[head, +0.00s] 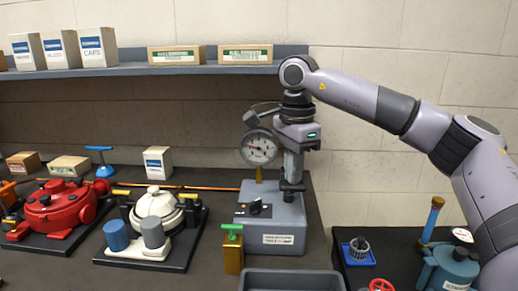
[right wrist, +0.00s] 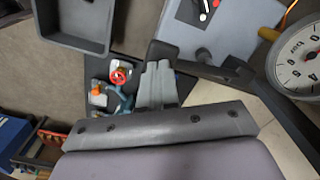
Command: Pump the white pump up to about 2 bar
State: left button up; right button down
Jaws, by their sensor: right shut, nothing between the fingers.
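The white pump (head: 154,206) has a domed top, and stands on a black base left of the grey box. A blue cylinder (head: 116,235) and a grey cylinder (head: 152,233) are at its front. A round gauge (head: 258,148) stands over the grey box (head: 270,222); it also shows in the right wrist view (right wrist: 302,58), marked bar. Its needle is too small to read. My right gripper (head: 292,187) is shut and empty, pointing down at the box's right rear, right of the gauge and apart from the white pump. My left gripper is out of view.
A red pump (head: 58,207) stands at left. A brass block with a green T-top (head: 232,250) and a grey tray (head: 290,280) are in front of the box. A blue valve body (head: 450,268) is at right. A shelf (head: 160,70) with boxes runs behind.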

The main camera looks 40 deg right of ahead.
aim_at(293, 189)
jog(key=shift+f+b, duration=1.35)
jog(key=shift+f, duration=1)
notch_tip(293, 189, up, 5)
jog(key=p, duration=0.4)
jog(key=shift+p, duration=0.3)
jog(key=shift+f, duration=0.1)
